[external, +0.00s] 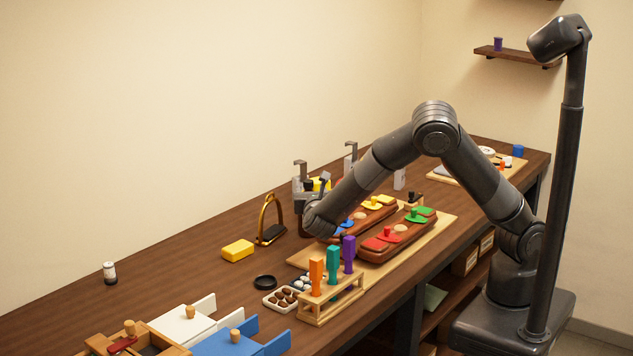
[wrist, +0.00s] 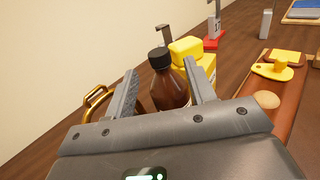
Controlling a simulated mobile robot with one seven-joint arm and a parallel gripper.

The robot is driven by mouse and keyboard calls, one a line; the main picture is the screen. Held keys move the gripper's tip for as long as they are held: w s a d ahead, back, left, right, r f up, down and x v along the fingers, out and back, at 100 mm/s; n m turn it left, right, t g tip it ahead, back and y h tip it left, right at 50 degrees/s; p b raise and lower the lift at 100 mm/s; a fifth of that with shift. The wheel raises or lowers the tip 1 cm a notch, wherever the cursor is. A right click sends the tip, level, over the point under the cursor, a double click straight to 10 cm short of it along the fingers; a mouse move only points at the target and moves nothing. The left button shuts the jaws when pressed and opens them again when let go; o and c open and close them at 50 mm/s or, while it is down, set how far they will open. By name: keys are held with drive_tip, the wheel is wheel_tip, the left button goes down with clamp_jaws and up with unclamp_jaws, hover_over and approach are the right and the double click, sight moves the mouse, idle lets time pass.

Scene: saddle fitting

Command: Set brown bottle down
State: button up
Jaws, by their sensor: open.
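The brown bottle (wrist: 168,88) with a black cap shows in the wrist view, upright between the two fingers of my gripper (wrist: 160,68). The fingers are open, one on each side of it, with a visible gap on the left; on the right the finger overlaps its edge in the picture, so I cannot tell whether they touch. The bottle's base is hidden behind the gripper body. In the external view my gripper (external: 312,190) is low over the back part of the bench, and the arm hides most of the bottle.
A yellow container (wrist: 186,48) stands right behind the bottle. A brass stirrup (external: 270,220) is to the left, with a yellow block (external: 238,250) near it. Leather pieces with coloured knobs (external: 395,235) lie to the right.

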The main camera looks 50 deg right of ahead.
sight(309, 186)
drive_tip(key=shift+s+a+f, duration=0.15)
drive_tip(key=shift+s+a, duration=0.35)
drive_tip(key=shift+a, duration=0.05)
drive_tip(key=x, duration=0.7)
drive_tip(key=shift+w+d, duration=0.15)
drive_tip(key=shift+c, duration=0.4)
clamp_jaws()
